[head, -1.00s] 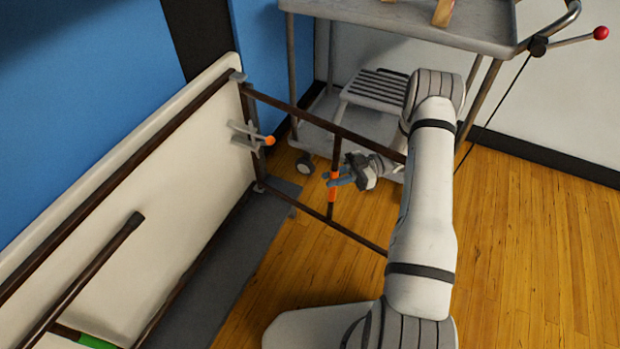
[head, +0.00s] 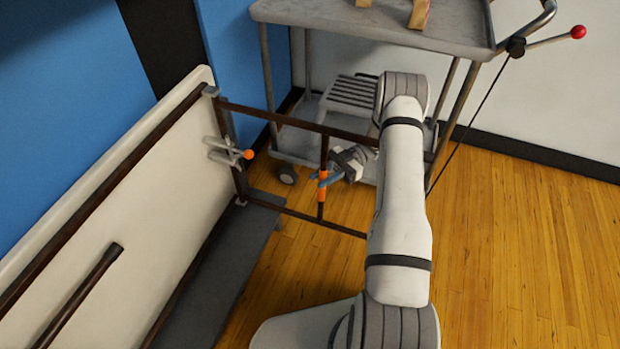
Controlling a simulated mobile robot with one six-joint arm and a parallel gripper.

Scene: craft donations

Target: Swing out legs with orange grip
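A folding table (head: 150,180) stands on its long edge at the left, its pale underside facing right. A dark brown leg frame (head: 268,113) sticks out from its far end toward the cart. The frame's upright bar carries an orange grip (head: 322,194). My gripper (head: 326,181) reaches it from the right, with its blue-grey fingers crossing the grip's middle, apparently shut on it. Orange shows above and below the fingers. A grey latch (head: 225,148) with an orange knob (head: 249,154) sits near the frame's hinge side. My arm hides the frame's right end.
A grey cart (head: 380,33) with a slatted stool (head: 352,92) on its lower shelf stands close behind the leg frame. A second dark leg bar (head: 85,290) lies along the table's near end. Wooden floor is open at right.

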